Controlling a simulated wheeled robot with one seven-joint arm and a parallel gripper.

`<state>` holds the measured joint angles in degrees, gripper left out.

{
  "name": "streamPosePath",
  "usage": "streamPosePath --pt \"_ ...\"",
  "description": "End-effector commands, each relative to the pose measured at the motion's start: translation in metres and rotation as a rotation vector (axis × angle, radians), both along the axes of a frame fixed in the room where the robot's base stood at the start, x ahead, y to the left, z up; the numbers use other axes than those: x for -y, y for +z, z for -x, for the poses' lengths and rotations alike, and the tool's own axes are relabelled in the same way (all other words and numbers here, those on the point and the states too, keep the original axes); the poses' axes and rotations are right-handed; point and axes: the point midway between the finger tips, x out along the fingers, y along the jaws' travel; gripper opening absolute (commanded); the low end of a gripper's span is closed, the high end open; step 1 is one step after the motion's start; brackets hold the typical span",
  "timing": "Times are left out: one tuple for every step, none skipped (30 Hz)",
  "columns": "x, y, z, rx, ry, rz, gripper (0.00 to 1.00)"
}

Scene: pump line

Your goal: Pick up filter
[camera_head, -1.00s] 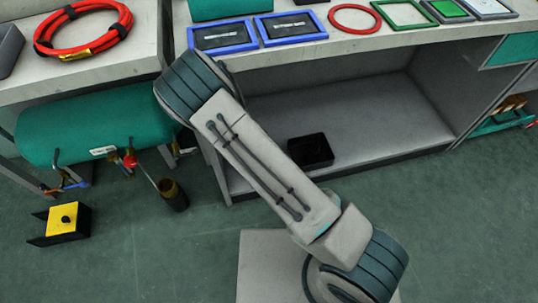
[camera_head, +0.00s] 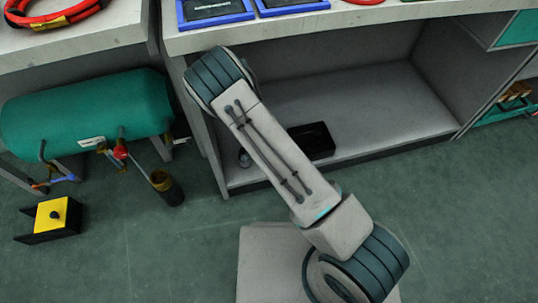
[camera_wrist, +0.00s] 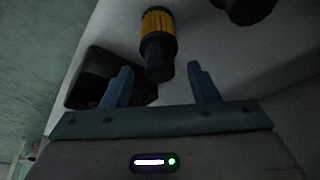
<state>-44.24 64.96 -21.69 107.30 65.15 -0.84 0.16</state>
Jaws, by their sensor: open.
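The filter (camera_wrist: 159,40) shows in the wrist view as a ribbed yellow cylinder with a dark top and a narrower black end. It lies ahead of my gripper (camera_wrist: 160,67), its black end pointing between the two blue fingers. The fingers are apart, with clear gaps on both sides of the black end. A black tray (camera_wrist: 85,78) lies left of the filter on the pale shelf, partly behind the left finger. In the head view the tray (camera_head: 312,141) is on the low shelf (camera_head: 375,110). My arm hides the gripper there, and I cannot make out the filter.
A dark round object (camera_wrist: 245,8) is cut off at the wrist view's top right. In the head view, the grey worktop (camera_head: 400,18) overhangs the shelf and a side panel (camera_head: 205,140) bounds its left. The shelf's right part is clear.

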Motion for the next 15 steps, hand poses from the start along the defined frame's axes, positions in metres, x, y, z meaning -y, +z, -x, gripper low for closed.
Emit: streamPosePath --pt "0.003 -0.012 -0.002 0.0 -0.002 -0.001 0.54" --pt "0.003 -0.017 -0.004 0.0 -0.001 0.0 0.54" --pt "0.004 -0.021 -0.006 0.001 -0.002 0.0 0.54" --pt "0.005 -0.023 -0.007 0.001 -0.002 0.0 0.54" --pt "0.005 -0.024 -0.008 0.001 -0.001 0.0 0.54" --pt "0.006 -0.025 -0.009 0.0 0.0 0.0 0.54" --pt "0.006 -0.025 -0.009 0.001 0.0 0.0 0.54" --pt "0.006 -0.025 -0.009 0.0 0.001 0.0 0.54" --pt "0.006 -0.024 -0.009 0.001 0.001 0.001 0.54" --pt "0.005 -0.024 -0.009 0.001 0.001 0.001 0.54" --pt "0.005 -0.024 -0.009 0.001 0.001 0.001 0.54" --pt "0.005 -0.024 -0.009 0.001 0.001 0.001 0.54" --pt "0.005 -0.024 -0.009 0.001 0.001 0.001 0.49" --pt "0.005 -0.024 -0.009 0.001 0.001 0.001 0.4" --pt "0.005 -0.023 -0.009 0.001 0.001 0.001 0.29"
